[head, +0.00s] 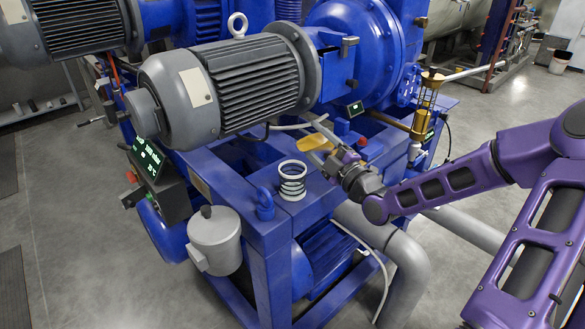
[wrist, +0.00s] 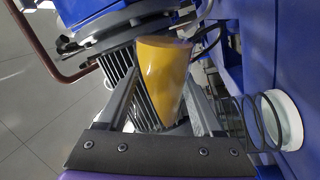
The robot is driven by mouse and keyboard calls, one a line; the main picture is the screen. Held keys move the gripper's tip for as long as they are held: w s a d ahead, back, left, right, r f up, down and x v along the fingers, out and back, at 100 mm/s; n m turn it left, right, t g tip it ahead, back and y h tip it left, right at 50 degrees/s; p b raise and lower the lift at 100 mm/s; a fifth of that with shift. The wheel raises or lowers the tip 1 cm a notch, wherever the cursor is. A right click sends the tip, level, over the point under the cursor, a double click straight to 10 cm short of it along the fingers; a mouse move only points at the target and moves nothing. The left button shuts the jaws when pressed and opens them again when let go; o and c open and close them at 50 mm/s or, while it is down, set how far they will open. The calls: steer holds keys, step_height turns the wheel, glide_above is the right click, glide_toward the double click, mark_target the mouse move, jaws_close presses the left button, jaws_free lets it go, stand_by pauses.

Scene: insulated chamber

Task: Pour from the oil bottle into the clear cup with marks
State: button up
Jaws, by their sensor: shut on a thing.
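The oil bottle (head: 314,142) is a yellow-amber vessel held above the blue frame, tilted well over towards its side in the head view. My gripper (head: 334,155) is shut on it, with a finger on either side of the bottle (wrist: 163,75) in the wrist view. The clear cup with marks (head: 292,181) stands upright on the blue frame's top, its marks showing as rings. The bottle is above and slightly right of the cup in the head view, apart from it. The cup also shows at the right of the wrist view (wrist: 262,122). No stream of oil is visible.
A large grey motor (head: 222,85) is close behind and left of the cup. A grey lidded pot (head: 214,243) hangs at the frame's front left. A small display (head: 355,109) and a brass-coloured fitting (head: 421,122) stand behind my gripper. Grey pipes (head: 402,262) run below my arm.

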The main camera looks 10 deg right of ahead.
steer(key=shift+w+d+f+n+y, duration=0.15)
steer(key=shift+n+y, duration=0.15)
steer(key=shift+n, duration=0.6)
steer(key=shift+w+d+f+n+y, duration=0.1)
steer(key=shift+n+y, duration=0.2)
steer(key=shift+n, duration=0.6)
stand_by(2.2)
steer(key=shift+r+n+g, duration=0.3)
steer(key=shift+r+n, duration=0.25)
steer(key=shift+n, duration=0.45)
stand_by(2.2)
steer(key=shift+n, duration=0.3)
stand_by(0.5)
